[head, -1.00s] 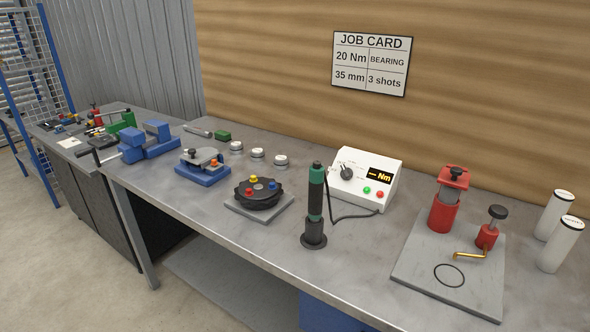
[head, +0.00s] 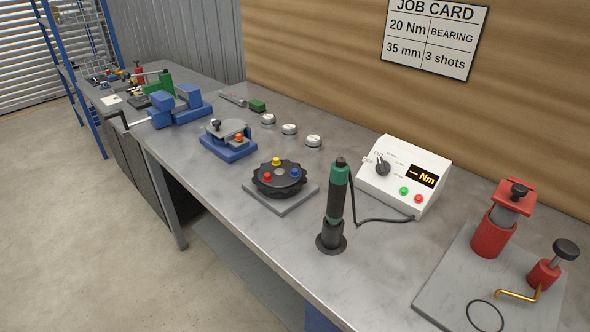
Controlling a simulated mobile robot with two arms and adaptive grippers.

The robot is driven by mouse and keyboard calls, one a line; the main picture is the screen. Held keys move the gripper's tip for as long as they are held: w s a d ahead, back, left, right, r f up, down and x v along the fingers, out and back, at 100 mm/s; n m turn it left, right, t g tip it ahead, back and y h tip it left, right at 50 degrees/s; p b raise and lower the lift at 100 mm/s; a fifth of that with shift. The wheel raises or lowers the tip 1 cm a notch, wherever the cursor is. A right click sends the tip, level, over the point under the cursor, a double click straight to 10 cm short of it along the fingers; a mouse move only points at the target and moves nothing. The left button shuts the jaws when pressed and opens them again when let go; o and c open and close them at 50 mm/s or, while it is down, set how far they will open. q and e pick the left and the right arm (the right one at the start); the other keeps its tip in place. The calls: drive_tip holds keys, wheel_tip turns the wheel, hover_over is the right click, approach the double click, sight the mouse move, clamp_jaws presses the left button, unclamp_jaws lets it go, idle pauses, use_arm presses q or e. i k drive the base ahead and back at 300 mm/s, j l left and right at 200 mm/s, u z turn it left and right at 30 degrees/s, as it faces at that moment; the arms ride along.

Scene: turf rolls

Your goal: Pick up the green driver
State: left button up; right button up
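The green driver (head: 337,200) stands upright in a dark round base (head: 331,243) near the front edge of the grey metal bench (head: 270,248). Its body is green above and black below, with a dark cap on top. A dark cable runs from it to the white controller box (head: 400,177), which has a knob, a green and a red button and a display reading "– Nm". Neither of my grippers shows in the head view.
A black round fixture (head: 279,179) with coloured knobs sits left of the driver. A blue clamp fixture (head: 229,143) and a blue vise (head: 178,106) stand farther left. A grey plate (head: 450,285) with a red press (head: 492,233) is at right. Bare bench surface lies around the driver.

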sight(337, 186)
drive_tip(key=k+j+u, duration=0.1)
drive_tip(key=k+u, duration=0.15)
drive_tip(key=k, duration=0.15)
drive_tip(key=k+j+u, duration=0.5)
drive_tip(key=k, duration=0.2)
